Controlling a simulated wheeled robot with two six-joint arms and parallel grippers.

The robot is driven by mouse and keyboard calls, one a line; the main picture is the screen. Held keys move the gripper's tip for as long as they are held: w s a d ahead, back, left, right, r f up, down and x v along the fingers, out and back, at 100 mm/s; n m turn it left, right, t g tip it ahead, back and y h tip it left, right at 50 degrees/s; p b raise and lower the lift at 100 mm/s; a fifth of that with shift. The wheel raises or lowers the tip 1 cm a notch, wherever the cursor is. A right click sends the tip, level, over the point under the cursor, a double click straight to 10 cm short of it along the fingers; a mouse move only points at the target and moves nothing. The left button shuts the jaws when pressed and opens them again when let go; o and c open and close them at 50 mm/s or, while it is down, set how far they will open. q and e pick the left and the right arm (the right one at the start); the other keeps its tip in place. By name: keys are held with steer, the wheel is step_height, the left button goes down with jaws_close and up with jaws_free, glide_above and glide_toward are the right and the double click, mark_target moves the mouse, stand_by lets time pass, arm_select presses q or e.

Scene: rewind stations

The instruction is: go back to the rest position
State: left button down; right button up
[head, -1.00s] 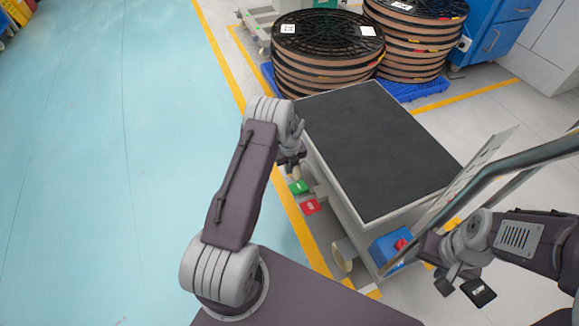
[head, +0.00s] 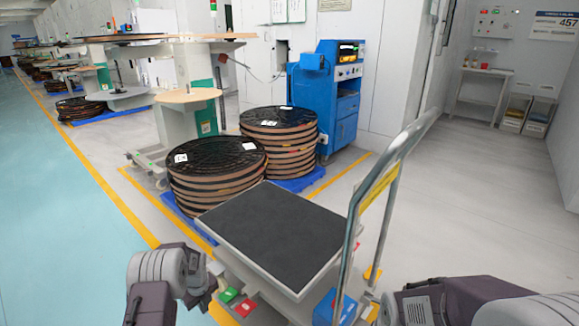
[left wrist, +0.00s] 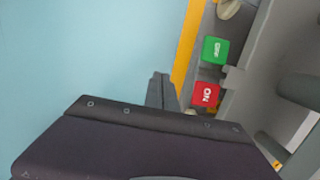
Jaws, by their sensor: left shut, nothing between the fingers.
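My left gripper (head: 207,286) is at the bottom of the head view, beside the left side of a cart with a black top (head: 275,232). In the left wrist view its fingers (left wrist: 161,92) are together, over the light blue floor and apart from the green and red pedals. My right arm enters at the bottom right of the head view; its gripper is outside the picture.
The cart's green pedal (head: 228,295) and red pedal (head: 245,308) are close to my left gripper. Its metal handle (head: 352,215) rises at the right. Stacked reels (head: 215,183) stand behind it, near a blue cabinet (head: 338,100). The blue floor at left is clear.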

arm_select(q)
steer(key=w+d+r+t+p, duration=0.1)
steer(key=d+r+p, duration=0.15)
steer(key=r, duration=0.65)
steer(key=w+d+r+t+p, duration=0.1)
steer(key=d+r, duration=0.2)
steer(key=r, duration=0.6)
steer(key=s+d+r+n+p, duration=0.1)
steer(key=s+d+r+n, duration=0.2)
steer(key=s+r+n, duration=0.35)
steer(key=s+d+f+n+g+h, duration=0.1)
steer(key=s+n, duration=0.9)
steer(key=s+d+f+n+g, duration=0.1)
steer(key=s+d+n, duration=0.1)
steer(key=s+n, duration=0.8)
step_height(320, 180, up, 38)
steer(key=p, duration=3.8)
steer(key=shift+w+a+p, duration=0.25)
steer(key=shift+p, duration=0.15)
arm_select(e)
step_height(320, 180, up, 43)
steer(key=w, duration=0.1)
